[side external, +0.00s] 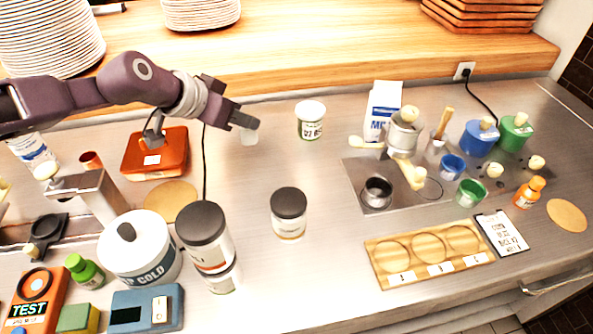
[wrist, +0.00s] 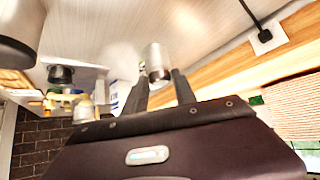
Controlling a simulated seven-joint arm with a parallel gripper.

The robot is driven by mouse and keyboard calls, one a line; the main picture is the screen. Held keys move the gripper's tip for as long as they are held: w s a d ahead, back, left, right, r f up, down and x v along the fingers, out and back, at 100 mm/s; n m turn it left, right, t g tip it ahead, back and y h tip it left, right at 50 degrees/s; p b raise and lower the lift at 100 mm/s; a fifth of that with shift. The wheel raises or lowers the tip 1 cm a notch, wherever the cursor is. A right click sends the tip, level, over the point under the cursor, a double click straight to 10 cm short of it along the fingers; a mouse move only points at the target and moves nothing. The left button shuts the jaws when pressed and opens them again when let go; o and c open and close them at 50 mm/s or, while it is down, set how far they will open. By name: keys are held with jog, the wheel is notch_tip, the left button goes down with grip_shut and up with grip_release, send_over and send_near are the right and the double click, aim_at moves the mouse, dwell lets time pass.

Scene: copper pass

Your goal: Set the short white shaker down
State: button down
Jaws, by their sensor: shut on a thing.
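The short white shaker (side external: 250,137) is a small pale cylinder at my gripper's tip in the side external view. My gripper (side external: 244,123) is shut on it and holds it up over the steel counter (side external: 330,165), with no support visible beneath it. In the wrist view the shaker (wrist: 155,58) sits between the two dark fingers of my gripper (wrist: 159,77), pale with a darker grey end. Part of the shaker is hidden by the fingers in the side external view.
A white-lidded tub (side external: 311,112) stands to the right of the shaker, and a dark-lidded jar (side external: 288,210) stands nearer the front. Bare counter lies between these things.

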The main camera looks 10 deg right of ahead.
jog(key=s+d+r, duration=0.1)
jog(key=s+d, duration=0.6)
jog(key=d, duration=0.4)
jog(key=f, duration=0.7)
jog(key=shift+w+a+f, duration=0.1)
jog(key=shift+w+f, duration=0.1)
jog(key=shift+f, duration=0.15)
jog(key=c, duration=1)
grip_release()
